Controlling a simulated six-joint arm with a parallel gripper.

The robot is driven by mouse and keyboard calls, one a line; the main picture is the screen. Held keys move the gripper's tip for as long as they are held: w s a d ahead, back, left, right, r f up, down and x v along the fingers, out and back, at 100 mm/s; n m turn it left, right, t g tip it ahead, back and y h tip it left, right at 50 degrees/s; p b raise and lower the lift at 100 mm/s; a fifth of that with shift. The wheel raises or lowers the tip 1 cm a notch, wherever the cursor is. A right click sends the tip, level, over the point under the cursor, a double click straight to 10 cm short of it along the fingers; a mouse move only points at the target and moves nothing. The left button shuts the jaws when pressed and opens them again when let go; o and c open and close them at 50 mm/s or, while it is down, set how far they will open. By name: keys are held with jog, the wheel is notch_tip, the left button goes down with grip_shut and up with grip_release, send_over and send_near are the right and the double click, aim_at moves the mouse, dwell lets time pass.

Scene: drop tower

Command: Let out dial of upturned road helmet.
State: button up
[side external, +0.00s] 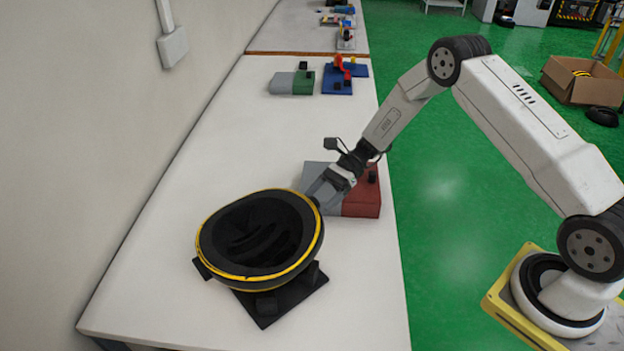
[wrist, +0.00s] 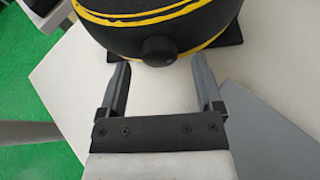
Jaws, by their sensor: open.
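The black road helmet (side external: 255,245) with a yellow rim lies upturned on a black stand (side external: 297,292) on the white table. Its dark inside faces up. In the wrist view the helmet (wrist: 112,28) fills the top, with yellow bands. Its black round dial (wrist: 158,50) sticks out of the shell toward my gripper. My gripper (wrist: 161,75) is open, with one finger on each side of the space in front of the dial. The fingertips appear just short of the dial, with nothing between them. In the side view my gripper (side external: 315,195) is at the helmet's upper right edge.
A grey and red block (side external: 362,197) stands on the table close by my gripper. Farther back are a grey and green block (side external: 292,83) and a blue and red fixture (side external: 338,80). A wall runs along the left. The table's middle is clear.

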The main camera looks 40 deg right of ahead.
jog(key=shift+a+f, duration=0.15)
jog(key=shift+a, duration=0.15)
grip_shut()
dwell(0.5)
jog(key=shift+s+f+n+t+y, duration=0.1)
jog(key=shift+n+t+y, duration=0.25)
jog(key=shift+n+t, duration=1.15)
jog(key=shift+s+n+t+y, duration=0.1)
jog(key=shift+n+t+y, duration=0.4)
jog(key=shift+n, duration=1.65)
jog(key=shift+s+f+n+t+y, duration=0.1)
jog(key=shift+n+t+y, duration=0.05)
jog(key=shift+n+t, duration=1.45)
jog(key=shift+n, duration=0.35)
